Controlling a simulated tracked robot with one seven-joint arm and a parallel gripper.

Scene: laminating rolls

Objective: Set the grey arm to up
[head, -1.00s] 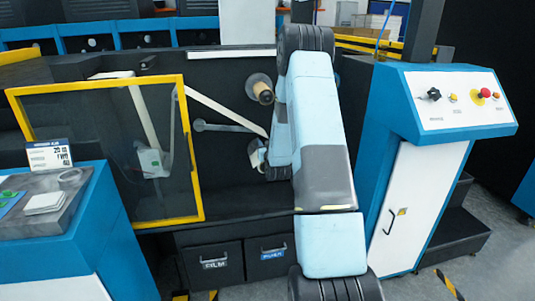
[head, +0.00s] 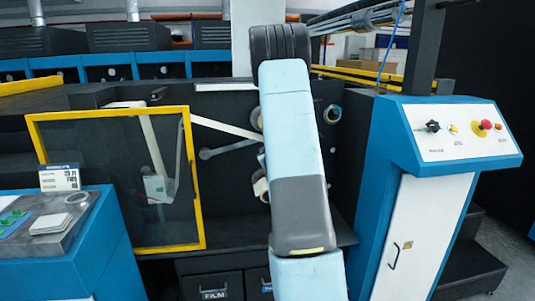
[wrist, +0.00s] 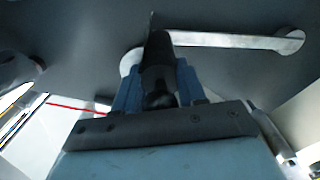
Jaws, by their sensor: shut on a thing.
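The grey arm (head: 228,149) shows in the head view on the dark machine wall. Its round left end is visible; it slopes slightly upward to the right and passes behind my arm. In the wrist view it is a pale grey bar (wrist: 235,40) running across the top. My gripper (wrist: 158,85) is shut on a dark cylindrical handle (wrist: 158,58) that stands in front of the bar's left end. The blue-grey fingers lie on both sides of the handle. In the head view my gripper and the handle are hidden behind my own arm.
A yellow-framed clear guard (head: 118,112) stands left of the grey arm. A pale web strip (head: 225,126) runs above it. A blue control console (head: 385,135) with knobs and a red button stands at right. A blue desk (head: 85,235) is at lower left.

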